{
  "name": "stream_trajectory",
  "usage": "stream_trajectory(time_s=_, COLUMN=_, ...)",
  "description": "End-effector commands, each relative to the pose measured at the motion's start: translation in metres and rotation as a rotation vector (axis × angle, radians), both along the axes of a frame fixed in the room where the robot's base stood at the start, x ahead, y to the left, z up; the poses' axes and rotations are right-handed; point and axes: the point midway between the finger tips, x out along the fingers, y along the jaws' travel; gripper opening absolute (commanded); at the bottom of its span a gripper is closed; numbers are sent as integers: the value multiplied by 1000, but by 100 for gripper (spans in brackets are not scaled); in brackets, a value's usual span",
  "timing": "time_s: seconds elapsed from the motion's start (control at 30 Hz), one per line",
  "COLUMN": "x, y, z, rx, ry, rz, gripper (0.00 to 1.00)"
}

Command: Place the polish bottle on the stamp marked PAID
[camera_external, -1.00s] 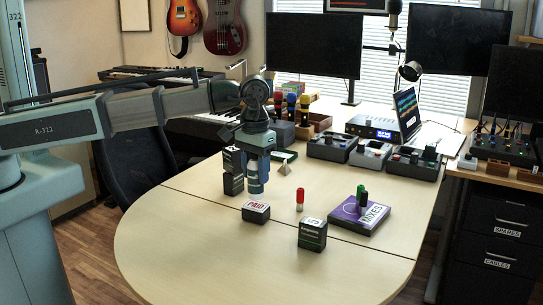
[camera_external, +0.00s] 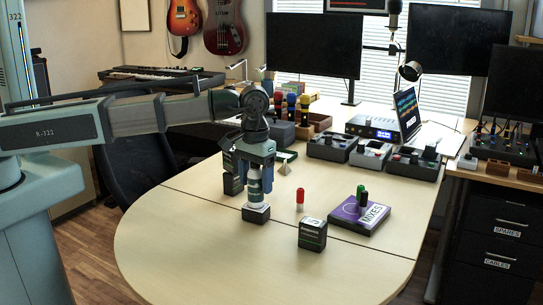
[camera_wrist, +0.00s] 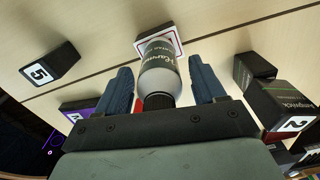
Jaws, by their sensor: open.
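The polish bottle (camera_external: 255,192), a grey and white bottle with a dark label band, appears upright on top of the stamp marked PAID (camera_external: 256,215), a dark block with a white top. In the wrist view the bottle (camera_wrist: 158,75) lies between my two blue fingers, with a gap visible on each side. Behind its far end shows the stamp's white, red-edged face (camera_wrist: 160,33), partly covered by the bottle, so its word is hidden. My gripper (camera_external: 254,178) is open around the bottle; a red part shows near the palm.
Dark blocks (camera_external: 232,180) stand close behind my gripper. The table's front is clear.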

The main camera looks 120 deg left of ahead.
Motion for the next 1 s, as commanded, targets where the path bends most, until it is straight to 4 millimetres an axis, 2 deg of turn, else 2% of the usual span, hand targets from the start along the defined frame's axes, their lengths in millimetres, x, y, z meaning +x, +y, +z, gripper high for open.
stream_trajectory(time_s=0.17, x=0, y=0, z=2, rx=0, ry=0, rz=0, gripper=69)
stream_trajectory(time_s=0.37, x=0, y=0, z=20, rx=1, ry=-1, rz=0, gripper=69)
stream_trajectory(time_s=0.8, x=1, y=1, z=90, rx=1, ry=-1, rz=0, gripper=69)
stream_trajectory(time_s=1.0, x=1, y=0, z=113, rx=1, ry=-1, rz=0, gripper=69)
